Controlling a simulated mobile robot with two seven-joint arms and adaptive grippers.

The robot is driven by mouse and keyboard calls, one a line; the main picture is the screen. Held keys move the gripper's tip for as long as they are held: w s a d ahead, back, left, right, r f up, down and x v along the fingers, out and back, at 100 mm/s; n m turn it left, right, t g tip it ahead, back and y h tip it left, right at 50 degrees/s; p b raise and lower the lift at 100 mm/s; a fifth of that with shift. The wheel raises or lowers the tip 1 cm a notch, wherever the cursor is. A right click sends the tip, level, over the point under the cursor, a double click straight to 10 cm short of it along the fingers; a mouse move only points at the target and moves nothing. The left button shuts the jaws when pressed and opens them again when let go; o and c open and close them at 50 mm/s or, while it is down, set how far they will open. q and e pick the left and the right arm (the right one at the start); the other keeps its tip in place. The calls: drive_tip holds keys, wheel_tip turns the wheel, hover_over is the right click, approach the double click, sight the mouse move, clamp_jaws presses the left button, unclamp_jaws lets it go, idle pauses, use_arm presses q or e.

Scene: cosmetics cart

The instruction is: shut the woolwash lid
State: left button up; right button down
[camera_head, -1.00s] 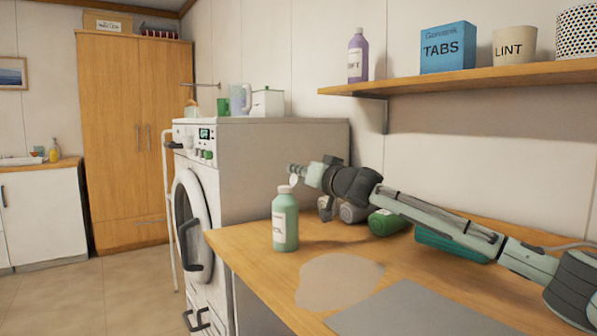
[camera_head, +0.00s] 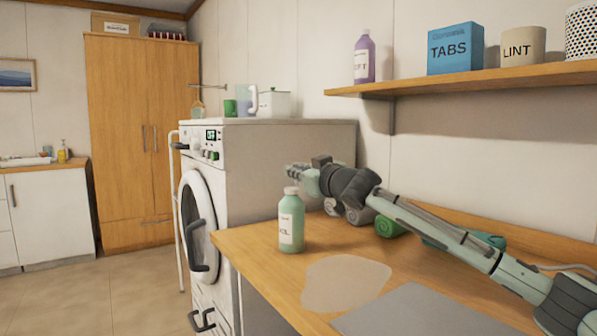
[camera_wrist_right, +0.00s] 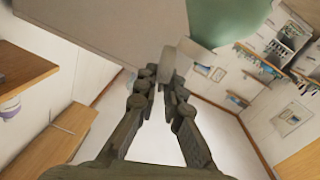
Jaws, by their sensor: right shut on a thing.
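The woolwash bottle (camera_head: 291,222) is pale green with a white label and stands upright near the counter's left end. Its pale lid (camera_head: 292,190) looks level on top of the neck in the head view; whether it is fully seated is too small to tell. My right gripper (camera_head: 290,170) is at the top of the bottle, its fingers closed together. In the right wrist view the fingertips (camera_wrist_right: 166,78) meet at a pale piece that seems to be the lid, with part of the green bottle (camera_wrist_right: 222,18) close beyond them. My left gripper is out of view.
The wooden counter (camera_head: 255,242) has a beige patch (camera_head: 345,283) and a grey mat (camera_head: 425,312) in front. The washing machine (camera_head: 280,160) stands left; a shelf (camera_head: 470,78) hangs above.

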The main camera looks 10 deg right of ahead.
idle(0.3)
drive_tip(key=c, duration=1.6)
unclamp_jaws()
drive_tip(key=shift+s, duration=0.1)
drive_tip(key=v, duration=1.2)
drive_tip(key=shift+a+r, duration=0.1)
